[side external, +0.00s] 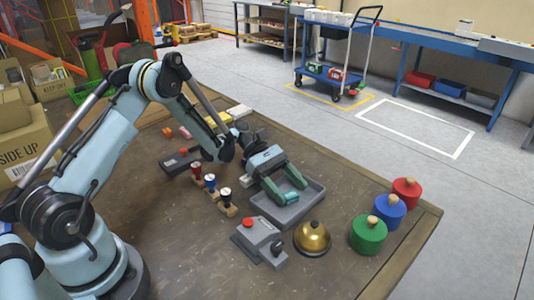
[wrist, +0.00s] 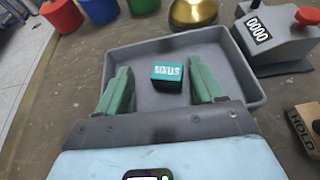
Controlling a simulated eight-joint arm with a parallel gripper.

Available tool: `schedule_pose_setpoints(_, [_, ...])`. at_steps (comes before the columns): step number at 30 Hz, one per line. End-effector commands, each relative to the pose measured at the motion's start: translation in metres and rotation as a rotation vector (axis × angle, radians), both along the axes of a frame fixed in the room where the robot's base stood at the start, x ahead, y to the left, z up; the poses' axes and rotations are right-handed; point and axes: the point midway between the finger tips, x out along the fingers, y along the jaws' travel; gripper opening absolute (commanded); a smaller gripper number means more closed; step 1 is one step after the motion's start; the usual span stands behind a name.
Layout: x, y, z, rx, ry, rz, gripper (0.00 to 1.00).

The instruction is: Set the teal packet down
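The teal packet (wrist: 167,78) is a small block with white lettering on its side. It appears to lie on the floor of the grey tray (wrist: 228,75), and it also shows in the side view (side external: 292,198). My gripper (wrist: 160,72) has green fingers that stand apart, one on each side of the packet. In the wrist view there is a gap between each finger and the packet. In the side view my gripper (side external: 288,189) reaches down over the tray (side external: 312,196). The packet's underside is hidden.
A brass bell (side external: 312,238) and a grey box with a red button (side external: 258,240) stand just beside the tray. Green (side external: 368,235), blue (side external: 388,210) and red (side external: 406,193) knobbed cylinders stand to the right. Several stamps (side external: 211,182) stand left of the tray.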

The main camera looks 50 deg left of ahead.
Motion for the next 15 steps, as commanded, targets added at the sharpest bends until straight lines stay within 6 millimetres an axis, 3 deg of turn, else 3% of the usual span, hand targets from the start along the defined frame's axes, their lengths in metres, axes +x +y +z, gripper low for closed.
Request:
schedule_pose_setpoints(6, [0.000,0.040,0.017,-0.002,0.003,0.008,0.67])
schedule_pose_setpoints(15, [0.000,0.063,0.030,0.005,-0.006,0.003,0.67])
